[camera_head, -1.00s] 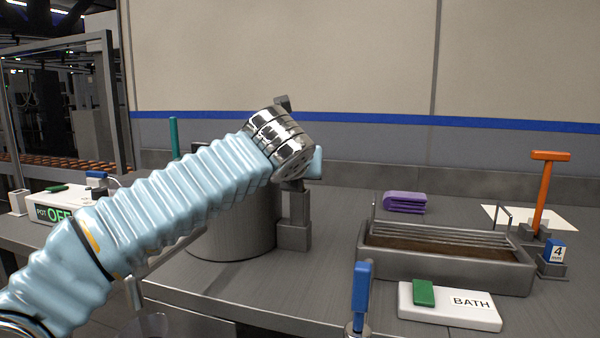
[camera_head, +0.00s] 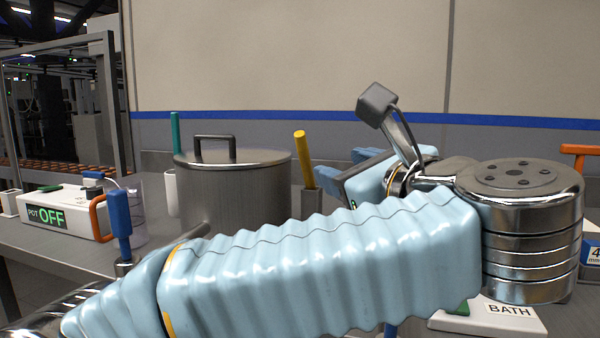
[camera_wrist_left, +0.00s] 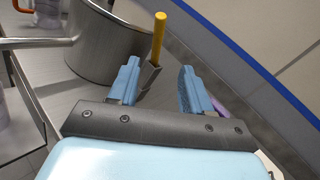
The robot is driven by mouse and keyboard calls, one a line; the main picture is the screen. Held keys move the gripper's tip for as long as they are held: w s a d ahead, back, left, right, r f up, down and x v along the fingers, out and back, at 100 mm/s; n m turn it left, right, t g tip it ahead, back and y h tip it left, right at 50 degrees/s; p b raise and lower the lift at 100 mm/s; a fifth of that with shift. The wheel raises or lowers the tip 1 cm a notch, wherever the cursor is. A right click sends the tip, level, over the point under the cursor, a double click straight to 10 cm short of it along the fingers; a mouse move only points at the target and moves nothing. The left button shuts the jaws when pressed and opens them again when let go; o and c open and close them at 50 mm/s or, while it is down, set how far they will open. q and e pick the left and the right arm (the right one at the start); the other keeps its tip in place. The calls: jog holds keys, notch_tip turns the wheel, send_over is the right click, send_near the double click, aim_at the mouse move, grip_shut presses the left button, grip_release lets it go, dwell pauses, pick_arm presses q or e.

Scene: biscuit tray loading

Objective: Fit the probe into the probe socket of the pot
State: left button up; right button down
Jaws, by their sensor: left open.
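The pot (camera_head: 235,195) is a grey lidded metal pot, and its wall also shows in the wrist view (camera_wrist_left: 105,45). A yellow rod (camera_head: 302,148), which looks like the probe, stands in a grey upright socket (camera_head: 312,203) at the pot's right side. Its top leans slightly left in the head view; its lower end is hidden in the socket. In the wrist view the yellow rod (camera_wrist_left: 158,35) rises beyond the fingers. My left gripper (camera_head: 340,166) is open and empty, to the right of the rod. Its blue fingertips (camera_wrist_left: 160,70) are apart. My right gripper is out of view.
A teal rod (camera_head: 175,135) stands behind the pot. My left arm hides most of the right side; the BATH box (camera_head: 505,312) shows partly.

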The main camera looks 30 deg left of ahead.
aim_at(306, 153)
pick_arm(q)
jog(key=shift+n+y, duration=0.3)
jog(key=shift+n, duration=0.2)
jog(key=p+x, duration=0.1)
jog(key=x, duration=0.6)
jog(key=shift+a+r+p, duration=0.1)
jog(key=shift+a+p, duration=0.15)
jog(key=shift+p, duration=0.05)
jog(key=p+x, duration=0.1)
jog(key=x, duration=0.4)
jog(key=shift+a+p, duration=0.1)
jog(key=shift+p, duration=0.3)
jog(key=shift+w+a, duration=0.2)
grip_shut()
